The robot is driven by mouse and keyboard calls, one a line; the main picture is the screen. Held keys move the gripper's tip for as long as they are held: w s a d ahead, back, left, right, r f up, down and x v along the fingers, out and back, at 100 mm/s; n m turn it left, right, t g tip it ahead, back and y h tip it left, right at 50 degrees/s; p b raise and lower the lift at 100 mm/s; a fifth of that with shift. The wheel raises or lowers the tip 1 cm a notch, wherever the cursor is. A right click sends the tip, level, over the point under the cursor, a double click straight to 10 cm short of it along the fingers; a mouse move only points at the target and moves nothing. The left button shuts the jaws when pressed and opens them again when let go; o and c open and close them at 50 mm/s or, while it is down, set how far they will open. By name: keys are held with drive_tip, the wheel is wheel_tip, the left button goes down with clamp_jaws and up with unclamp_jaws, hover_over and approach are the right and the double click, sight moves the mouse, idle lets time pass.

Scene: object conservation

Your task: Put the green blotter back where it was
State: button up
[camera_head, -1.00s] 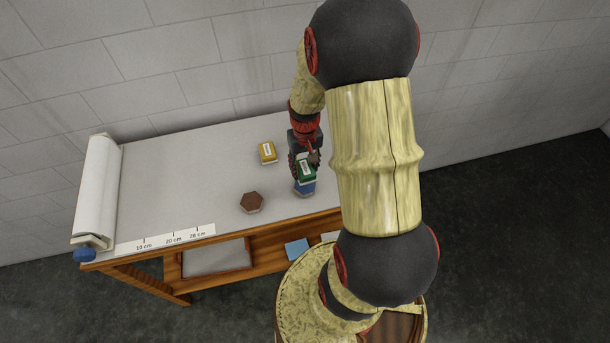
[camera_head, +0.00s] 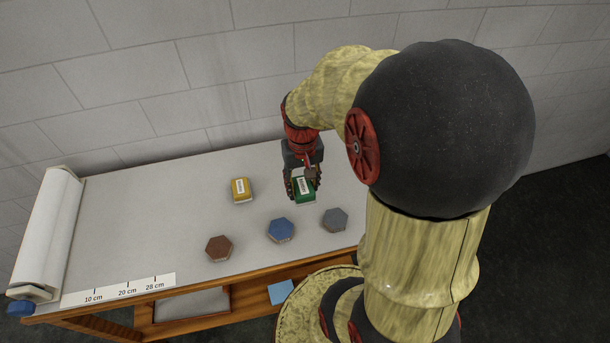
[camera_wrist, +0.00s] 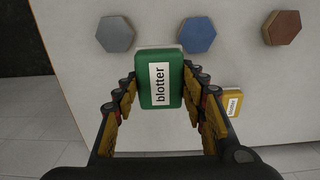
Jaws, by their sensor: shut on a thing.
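The green blotter (camera_head: 305,192) is a small block with a white label reading "blotter". My gripper (camera_head: 302,180) is shut on it near the back right part of the table. In the wrist view the green blotter (camera_wrist: 161,92) sits between the fingers of my gripper (camera_wrist: 163,90), its label facing the camera. I cannot tell whether its underside touches the table. A yellow labelled block (camera_head: 241,189) lies to the left of it; in the wrist view this yellow block (camera_wrist: 232,103) also reads as a blotter.
In front of the gripper, a brown hexagon (camera_head: 218,247), a blue hexagon (camera_head: 281,230) and a grey hexagon (camera_head: 334,219) lie on the table (camera_head: 130,225). A ruler strip (camera_head: 118,290) and a paper roll (camera_head: 45,232) are at the left. The table's left middle is clear.

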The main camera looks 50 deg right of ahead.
drive_tip(key=w+d+f, duration=0.6)
drive_tip(key=w+d+f+b, duration=0.1)
drive_tip(key=w+d+f, duration=0.1)
drive_tip(key=w+f, duration=0.1)
drive_tip(key=shift+w+d+f, duration=0.25)
drive_tip(key=shift+w+d, duration=0.15)
drive_tip(key=shift+w, duration=0.1)
drive_tip(key=shift+w+d+f, duration=0.1)
drive_tip(key=shift+f, duration=1.65)
drive_tip(key=shift+f+b, duration=0.15)
drive_tip(key=shift+b, duration=0.15)
drive_tip(key=o, duration=1)
drive_tip(key=shift+c, duration=0.2)
drive_tip(key=shift+o, duration=0.2)
